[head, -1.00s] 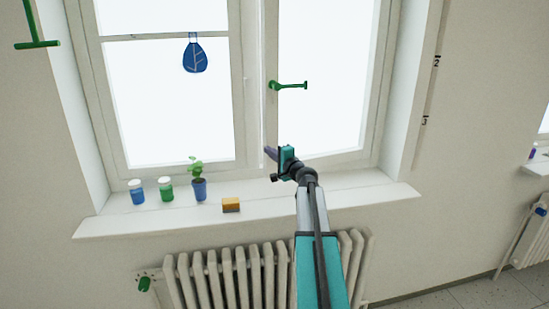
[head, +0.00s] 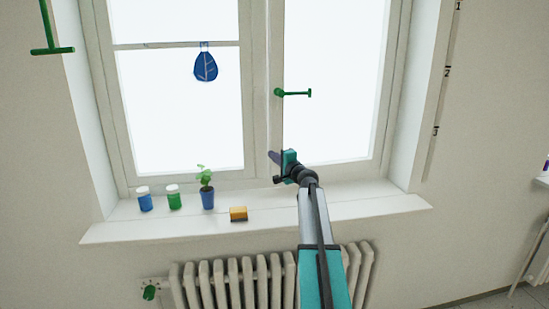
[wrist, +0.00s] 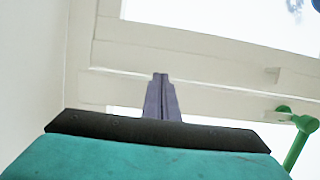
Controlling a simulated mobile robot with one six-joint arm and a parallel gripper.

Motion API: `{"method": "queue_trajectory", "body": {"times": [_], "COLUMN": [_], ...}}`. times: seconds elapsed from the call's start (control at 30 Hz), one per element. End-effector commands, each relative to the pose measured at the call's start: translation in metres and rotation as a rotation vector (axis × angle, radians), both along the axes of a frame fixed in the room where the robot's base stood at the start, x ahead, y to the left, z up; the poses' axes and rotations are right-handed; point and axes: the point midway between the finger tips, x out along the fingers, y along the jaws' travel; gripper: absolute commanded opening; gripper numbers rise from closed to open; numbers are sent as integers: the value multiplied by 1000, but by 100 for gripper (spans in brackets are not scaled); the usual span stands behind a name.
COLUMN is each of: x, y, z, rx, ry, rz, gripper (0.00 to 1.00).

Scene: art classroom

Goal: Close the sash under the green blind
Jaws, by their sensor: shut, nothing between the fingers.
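The right sash (head: 337,162) is a white-framed pane with a green handle (head: 294,93) on its left stile, lying level and pointing right. The handle also shows in the wrist view (wrist: 300,122). The sash sits almost in line with the left sash (head: 188,179); I cannot tell whether it is fully flush. No green blind shows in these views. My gripper (head: 272,156) is shut and empty, its fingertips at the lower part of the right sash's left stile. In the wrist view the purple fingers (wrist: 160,76) overlap the white frame; contact is unclear.
A radiator (head: 232,284) stands below.

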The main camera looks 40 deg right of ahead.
Motion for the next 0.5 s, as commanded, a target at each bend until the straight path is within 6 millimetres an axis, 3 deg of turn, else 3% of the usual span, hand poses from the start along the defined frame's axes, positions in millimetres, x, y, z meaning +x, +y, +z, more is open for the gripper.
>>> {"method": "queue_trajectory", "body": {"times": [0.5], "x": [-22], "y": [16], "z": [-2], "rx": [0], "ry": [-1], "rz": [4], "gripper": [0]}}
